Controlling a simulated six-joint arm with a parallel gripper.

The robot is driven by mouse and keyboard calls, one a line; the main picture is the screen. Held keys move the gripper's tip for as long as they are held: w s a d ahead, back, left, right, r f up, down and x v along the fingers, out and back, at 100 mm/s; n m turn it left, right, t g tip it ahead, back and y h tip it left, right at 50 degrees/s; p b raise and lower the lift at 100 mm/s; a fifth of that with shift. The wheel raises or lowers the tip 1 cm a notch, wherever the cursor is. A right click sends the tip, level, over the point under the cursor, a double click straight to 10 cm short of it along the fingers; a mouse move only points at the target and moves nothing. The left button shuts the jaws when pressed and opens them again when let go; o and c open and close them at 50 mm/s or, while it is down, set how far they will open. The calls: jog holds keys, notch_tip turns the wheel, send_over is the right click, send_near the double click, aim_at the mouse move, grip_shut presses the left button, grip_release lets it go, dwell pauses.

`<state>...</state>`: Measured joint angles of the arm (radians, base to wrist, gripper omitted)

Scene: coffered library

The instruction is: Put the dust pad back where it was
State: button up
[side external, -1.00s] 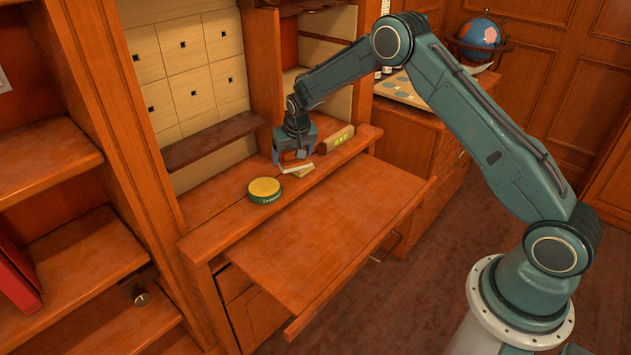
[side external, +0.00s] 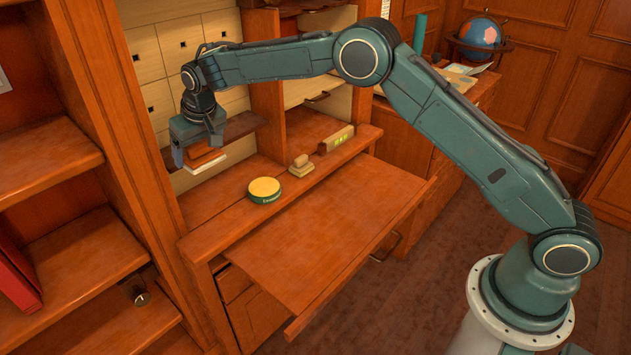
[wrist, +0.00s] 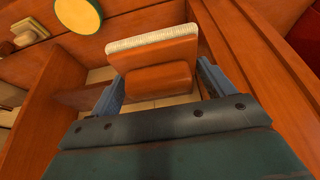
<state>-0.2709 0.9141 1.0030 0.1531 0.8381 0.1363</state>
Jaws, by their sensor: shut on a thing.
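My gripper (side external: 200,150) is shut on the dust pad (side external: 206,162), an orange-brown block with a pale underside. In the side view they hang in front of the dark wooden shelf (side external: 243,125), above the desk's back ledge. In the wrist view the pad (wrist: 155,80) sits between the two fingers of my gripper (wrist: 160,85), its whitish fibrous face (wrist: 152,38) pointing away from my wrist. Whether the pad touches the shelf cannot be told.
A round green tin with a yellow top (side external: 264,189) stands on the ledge, with a small wooden-handled block (side external: 301,166) and a brown block with a yellow-green mark (side external: 337,138) to its right. The pull-out desk board (side external: 340,225) is clear. An upright partition (side external: 268,110) stands right of the shelf.

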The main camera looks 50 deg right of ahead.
aim_at(214, 220)
jog(key=shift+f, duration=0.1)
notch_tip(214, 220, down, 20)
jog(key=shift+r, duration=0.1)
dwell(1.0)
jog(key=o, duration=0.9)
jog(key=shift+v, duration=0.85)
jog(key=v, duration=1)
jog(key=shift+r, duration=0.15)
